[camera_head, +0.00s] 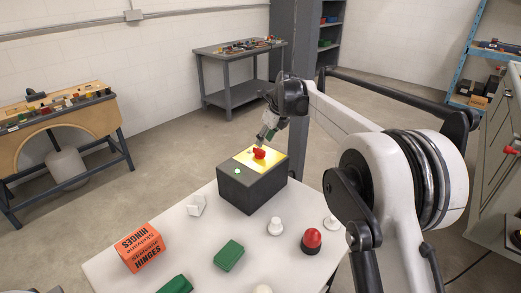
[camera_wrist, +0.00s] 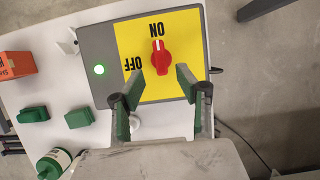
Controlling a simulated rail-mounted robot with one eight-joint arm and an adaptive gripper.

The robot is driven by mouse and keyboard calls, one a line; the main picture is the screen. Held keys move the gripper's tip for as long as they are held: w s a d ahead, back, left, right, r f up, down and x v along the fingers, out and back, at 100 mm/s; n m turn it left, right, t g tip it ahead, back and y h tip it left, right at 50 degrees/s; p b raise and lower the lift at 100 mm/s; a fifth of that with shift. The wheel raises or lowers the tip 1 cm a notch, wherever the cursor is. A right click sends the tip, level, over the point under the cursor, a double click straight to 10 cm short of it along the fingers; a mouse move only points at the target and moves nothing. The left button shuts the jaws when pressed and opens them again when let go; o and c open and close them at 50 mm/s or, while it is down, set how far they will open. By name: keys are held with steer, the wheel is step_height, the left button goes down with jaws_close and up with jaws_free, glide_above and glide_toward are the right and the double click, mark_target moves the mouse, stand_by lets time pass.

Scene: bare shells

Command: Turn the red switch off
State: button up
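A dark grey switch box (camera_head: 245,195) stands on the white table, with a yellow plate on top. The red switch (camera_head: 259,153) sits on this plate and also shows in the wrist view (camera_wrist: 161,60). Its white line points towards the printed word ON; OFF is printed to its lower left. A green light (camera_wrist: 99,69) on the box is lit. My gripper (camera_head: 265,137) is just above the switch. In the wrist view my gripper (camera_wrist: 159,74) is open, its two fingers on either side of the switch's lower part. Contact cannot be told.
On the white table (camera_head: 195,255) are an orange hinges box (camera_head: 139,248), green blocks (camera_head: 229,255), a red-topped black piece (camera_head: 311,241) and small white pieces (camera_head: 275,226). A wooden workbench (camera_head: 70,125) and a grey bench (camera_head: 238,75) stand beyond.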

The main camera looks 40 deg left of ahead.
mark_target(260, 150)
steer(key=shift+x, duration=3.2)
jaws_close()
